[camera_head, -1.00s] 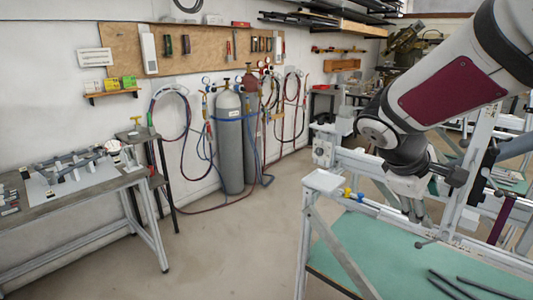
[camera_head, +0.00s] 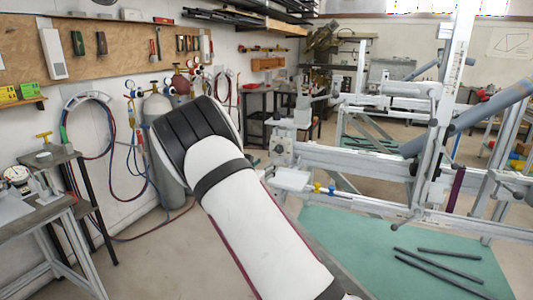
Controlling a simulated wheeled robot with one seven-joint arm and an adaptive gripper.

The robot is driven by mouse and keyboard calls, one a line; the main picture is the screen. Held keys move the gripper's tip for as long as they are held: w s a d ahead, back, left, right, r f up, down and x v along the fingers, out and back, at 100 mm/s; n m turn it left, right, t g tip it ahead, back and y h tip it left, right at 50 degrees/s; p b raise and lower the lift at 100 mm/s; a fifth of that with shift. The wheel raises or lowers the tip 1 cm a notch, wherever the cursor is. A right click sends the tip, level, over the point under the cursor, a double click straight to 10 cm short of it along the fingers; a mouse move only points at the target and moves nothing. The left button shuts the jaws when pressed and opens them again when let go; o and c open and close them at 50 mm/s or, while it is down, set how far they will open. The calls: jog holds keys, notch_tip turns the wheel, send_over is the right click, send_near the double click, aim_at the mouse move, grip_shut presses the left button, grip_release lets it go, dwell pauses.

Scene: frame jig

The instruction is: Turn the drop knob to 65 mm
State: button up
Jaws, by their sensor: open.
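The frame jig (camera_head: 350,157) stands on the right, with pale metal rails, an upright post (camera_head: 450,70) and a grey-blue tube (camera_head: 490,108) held at a slant. A small dark round fitting (camera_head: 433,122) sits on the upright, and a small lever-like part (camera_head: 401,225) shows below the lower rail. I cannot tell which part is the drop knob, and no scale reading is legible. My gripper does not show.
A green table top (camera_head: 345,232) under the jig bears several dark rods (camera_head: 440,272). Gas cylinders (camera_head: 158,120) stand by the left wall, partly behind my arm. A workbench (camera_head: 35,215) is at the lower left. Bare floor (camera_head: 150,255) lies between bench and jig.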

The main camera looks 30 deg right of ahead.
aim_at(278, 150)
jog(key=x, duration=0.7)
jog(key=b+x, duration=0.1)
jog(key=x, duration=0.5)
jog(key=shift+w+f, duration=0.1)
jog(key=shift+w, duration=0.45)
jog(key=shift+c, duration=0.5)
jog(key=c, duration=1)
